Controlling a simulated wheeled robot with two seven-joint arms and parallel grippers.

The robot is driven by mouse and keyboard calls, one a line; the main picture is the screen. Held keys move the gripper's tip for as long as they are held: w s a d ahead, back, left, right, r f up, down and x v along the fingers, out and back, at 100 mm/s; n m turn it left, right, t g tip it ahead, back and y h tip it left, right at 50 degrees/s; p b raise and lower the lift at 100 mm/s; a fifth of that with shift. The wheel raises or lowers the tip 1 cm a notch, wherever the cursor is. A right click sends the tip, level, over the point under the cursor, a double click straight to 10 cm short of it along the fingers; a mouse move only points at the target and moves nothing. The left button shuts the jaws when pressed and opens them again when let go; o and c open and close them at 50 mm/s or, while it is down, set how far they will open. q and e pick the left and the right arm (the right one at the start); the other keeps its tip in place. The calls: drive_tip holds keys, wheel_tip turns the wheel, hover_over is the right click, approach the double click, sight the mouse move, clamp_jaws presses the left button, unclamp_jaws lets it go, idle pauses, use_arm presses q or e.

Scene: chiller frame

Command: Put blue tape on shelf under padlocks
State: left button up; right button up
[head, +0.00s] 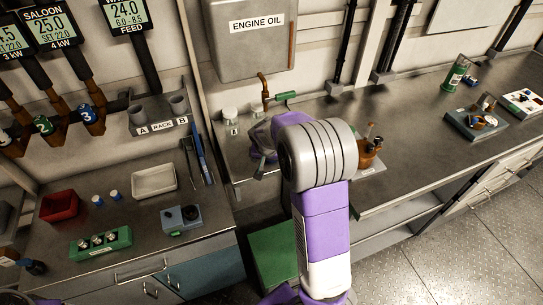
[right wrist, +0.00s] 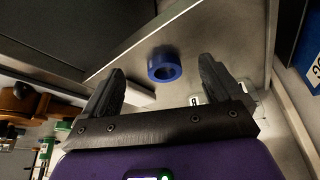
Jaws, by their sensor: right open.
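The blue tape (right wrist: 163,66) is a round blue roll with a dark centre hole, on a pale surface in the right wrist view. My right gripper (right wrist: 160,78) is open, with one finger on either side of the tape in that picture. I see no contact, and the tape seems to be beyond the fingertips. In the head view my right gripper (head: 258,165) is low by the counter under the engine oil tank, partly hidden by my purple and white arm. The tape is not visible there. I cannot make out padlocks or their shelf.
The engine oil tank (head: 257,40) hangs above the counter. A green block (head: 100,243), red bin (head: 60,206) and white tray (head: 153,180) stand on the left counter. An orange-brown pot (head: 370,150) is right of my arm. The middle of the right counter is clear.

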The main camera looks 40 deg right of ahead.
drive_tip(key=w+d, duration=0.3)
drive_tip(key=shift+w+d, duration=0.25)
drive_tip(key=b+x, duration=0.1)
drive_tip(key=x, duration=0.4)
drive_tip(key=shift+a+f, duration=0.1)
drive_tip(key=c, duration=1.2)
